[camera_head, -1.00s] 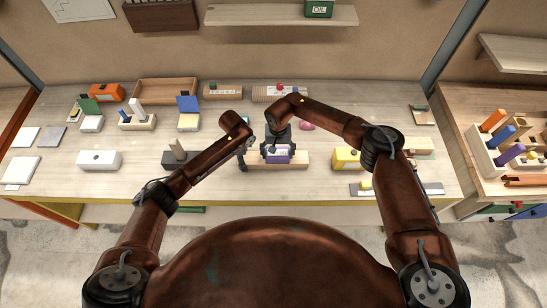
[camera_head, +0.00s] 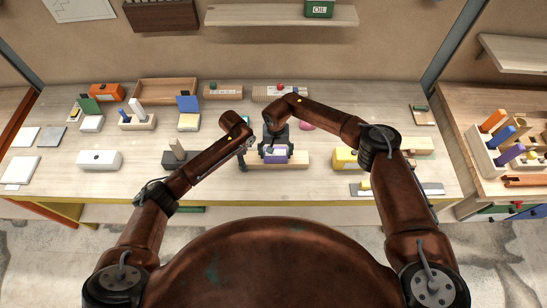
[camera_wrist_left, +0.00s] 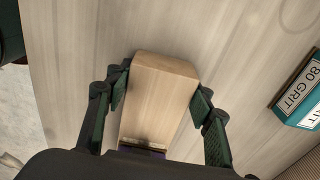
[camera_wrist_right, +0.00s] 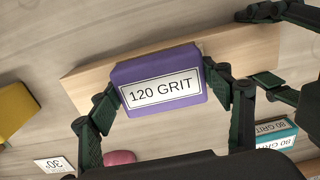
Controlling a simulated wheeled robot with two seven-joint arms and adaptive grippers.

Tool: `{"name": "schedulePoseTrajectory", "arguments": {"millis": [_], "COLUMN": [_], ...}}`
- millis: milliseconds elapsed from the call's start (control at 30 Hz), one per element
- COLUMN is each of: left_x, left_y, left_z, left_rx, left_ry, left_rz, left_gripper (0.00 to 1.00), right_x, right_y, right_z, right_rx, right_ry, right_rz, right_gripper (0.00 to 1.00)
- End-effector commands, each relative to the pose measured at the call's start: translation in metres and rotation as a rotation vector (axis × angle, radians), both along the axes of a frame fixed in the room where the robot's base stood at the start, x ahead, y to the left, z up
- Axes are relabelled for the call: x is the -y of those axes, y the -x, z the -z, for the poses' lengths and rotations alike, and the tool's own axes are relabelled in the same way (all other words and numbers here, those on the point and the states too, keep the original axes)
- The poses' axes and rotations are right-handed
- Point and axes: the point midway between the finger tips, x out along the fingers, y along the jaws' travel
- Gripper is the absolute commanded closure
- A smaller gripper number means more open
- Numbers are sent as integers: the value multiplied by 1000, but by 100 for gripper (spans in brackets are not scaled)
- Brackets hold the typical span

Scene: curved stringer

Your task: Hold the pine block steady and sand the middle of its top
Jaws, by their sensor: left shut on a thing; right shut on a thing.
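The pine block (camera_head: 297,160) is a long pale bar lying flat across the front middle of the bench. My left gripper (camera_wrist_left: 161,90) is shut on the block's left end, one finger on each long side. The purple sanding block marked 120 GRIT (camera_wrist_right: 160,88) sits over the block's top, around its middle. My right gripper (camera_wrist_right: 165,98) is shut on the purple block, a finger at each end. In the head view the purple block (camera_head: 275,158) is partly hidden by my right gripper. The wood surface under it is hidden.
A teal 80 GRIT block (camera_wrist_left: 301,92) stands behind the pine block. A yellow block (camera_head: 345,158) is to the right, and a pink rounded thing (camera_head: 306,126) lies behind. A white block (camera_head: 99,160) is far left. Bare bench lies in front of the pine block.

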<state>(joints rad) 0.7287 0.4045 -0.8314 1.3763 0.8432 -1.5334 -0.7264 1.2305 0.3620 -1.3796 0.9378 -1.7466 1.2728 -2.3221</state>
Motion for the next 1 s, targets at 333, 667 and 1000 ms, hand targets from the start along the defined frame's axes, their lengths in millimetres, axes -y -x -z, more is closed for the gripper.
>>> {"name": "schedulePoseTrajectory", "arguments": {"millis": [333,667,1000], "left_x": [-2,-2,-2], "left_y": [5,5,5], "left_z": [7,7,7], "left_rx": [-12,-11,-11], "left_ry": [-4,-4,-4], "left_rz": [-1,-1,-1], "left_gripper": [74,74,74], "right_x": [15,15,15], "right_y": [0,-1,-1], "right_z": [0,-11,-44], "right_rx": [0,3,2], "right_ry": [1,0,1], "right_rz": [1,1,1], "right_gripper": [67,67,67]}}
